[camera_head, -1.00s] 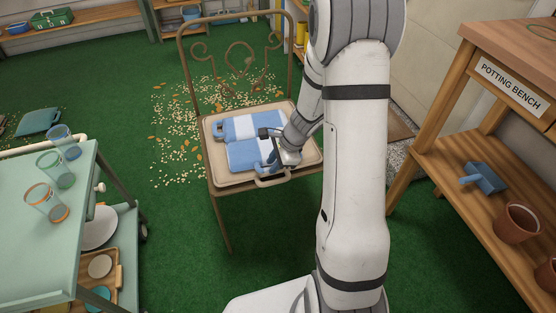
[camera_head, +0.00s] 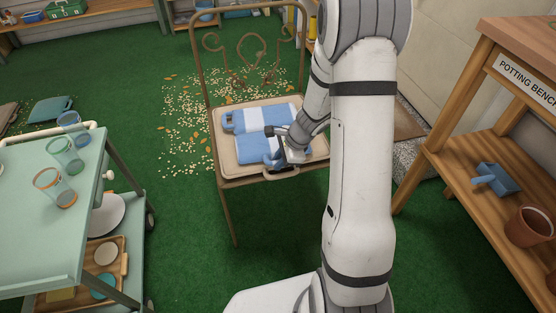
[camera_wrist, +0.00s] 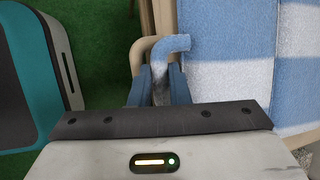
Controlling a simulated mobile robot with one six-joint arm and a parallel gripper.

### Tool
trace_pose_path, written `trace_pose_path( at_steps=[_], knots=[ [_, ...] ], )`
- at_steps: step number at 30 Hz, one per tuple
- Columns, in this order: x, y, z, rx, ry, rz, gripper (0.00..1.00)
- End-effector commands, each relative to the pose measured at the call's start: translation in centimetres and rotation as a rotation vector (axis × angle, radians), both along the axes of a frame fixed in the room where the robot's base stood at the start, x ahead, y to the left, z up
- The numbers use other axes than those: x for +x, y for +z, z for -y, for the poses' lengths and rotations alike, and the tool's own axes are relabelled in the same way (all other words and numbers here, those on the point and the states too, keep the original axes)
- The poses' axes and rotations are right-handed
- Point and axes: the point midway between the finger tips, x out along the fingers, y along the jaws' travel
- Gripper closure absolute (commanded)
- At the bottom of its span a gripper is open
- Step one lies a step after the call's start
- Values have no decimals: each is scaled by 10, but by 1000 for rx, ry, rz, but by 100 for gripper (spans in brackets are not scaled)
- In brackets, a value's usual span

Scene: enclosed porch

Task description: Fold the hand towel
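The blue and white checked hand towel (camera_head: 256,147) lies on a beige tray (camera_head: 228,166) on a metal garden chair (camera_head: 227,185). It shows as a back strip and a front section. In the wrist view the flat towel (camera_wrist: 218,95) fills the right side. My gripper (camera_head: 276,161) is at the towel's near edge, by the tray's front handle. In the wrist view my gripper (camera_wrist: 160,85) has a narrow bent piece of blue and whitish cloth between its fingers, close to the tan handle (camera_wrist: 142,50). My arm hides the tray's right part.
A green cart (camera_head: 40,235) with several glasses stands at left. The potting bench (camera_head: 470,135) stands at right with a blue scoop (camera_head: 495,178) and pots. The chair's tall back (camera_head: 197,50) rises behind the tray. Scattered litter (camera_head: 185,125) lies on the green floor.

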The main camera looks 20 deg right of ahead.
Motion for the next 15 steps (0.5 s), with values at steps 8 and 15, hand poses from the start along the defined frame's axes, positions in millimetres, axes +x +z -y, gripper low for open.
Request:
trace_pose_path(
  at_steps=[8, 15],
  knots=[
    [0, 3, 0, 0, 0, -7, 88],
    [2, 10, 1, 2, -2, -37, 88]
  ],
)
